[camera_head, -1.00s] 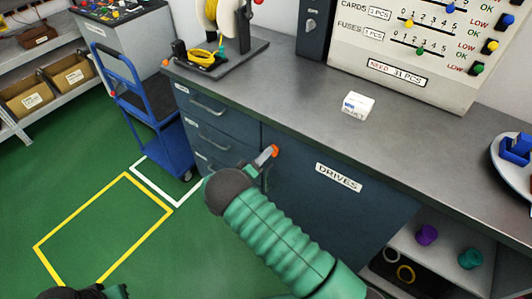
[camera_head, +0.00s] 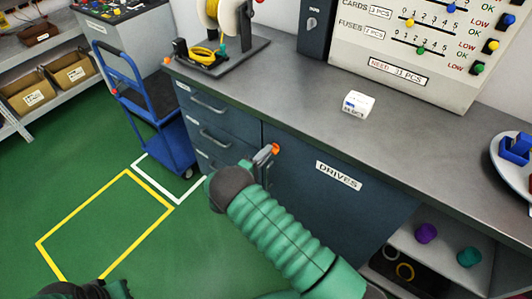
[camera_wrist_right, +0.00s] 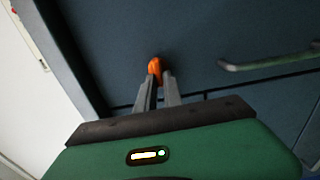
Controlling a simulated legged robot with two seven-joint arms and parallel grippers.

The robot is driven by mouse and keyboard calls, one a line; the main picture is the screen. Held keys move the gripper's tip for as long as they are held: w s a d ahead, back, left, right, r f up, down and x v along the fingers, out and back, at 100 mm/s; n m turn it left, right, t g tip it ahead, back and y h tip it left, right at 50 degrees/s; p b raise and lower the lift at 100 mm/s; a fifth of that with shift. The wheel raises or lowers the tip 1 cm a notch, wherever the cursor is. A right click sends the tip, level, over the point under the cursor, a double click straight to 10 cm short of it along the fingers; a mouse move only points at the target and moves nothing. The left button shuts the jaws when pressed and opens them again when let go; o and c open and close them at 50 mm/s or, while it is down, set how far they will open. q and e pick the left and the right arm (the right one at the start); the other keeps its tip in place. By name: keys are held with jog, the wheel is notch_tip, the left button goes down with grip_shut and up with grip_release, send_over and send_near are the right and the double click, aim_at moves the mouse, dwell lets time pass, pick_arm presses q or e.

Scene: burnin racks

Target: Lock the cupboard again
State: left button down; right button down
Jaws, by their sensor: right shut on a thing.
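The cupboard (camera_head: 320,215) is the dark blue door under the worktop, with a white DRIVES label (camera_head: 338,176). The door looks closed, flush with the front. An orange latch or key (camera_head: 275,148) sits at its upper left corner, near the worktop edge. My right gripper (camera_head: 268,155) reaches up to it and is shut on it. In the right wrist view the orange piece (camera_wrist_right: 155,67) lies between the fingertips (camera_wrist_right: 158,80), and the fingers hide part of it. My left gripper shows only in part as a dark shape (camera_head: 88,290) at the bottom left; its fingers are hidden.
Drawers with handles (camera_head: 209,104) are left of the door. An open shelf (camera_head: 450,235) with coloured rings is right of it. A blue trolley (camera_head: 160,120) stands left; the green floor before the drawers is clear.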

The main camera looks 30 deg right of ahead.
jog(key=shift+f, duration=0.15)
jog(key=c, duration=1.5)
grip_release()
jog(key=shift+w, duration=0.1)
jog(key=v, duration=1.7)
jog(key=shift+f+p, duration=0.1)
jog(key=shift+p, duration=0.25)
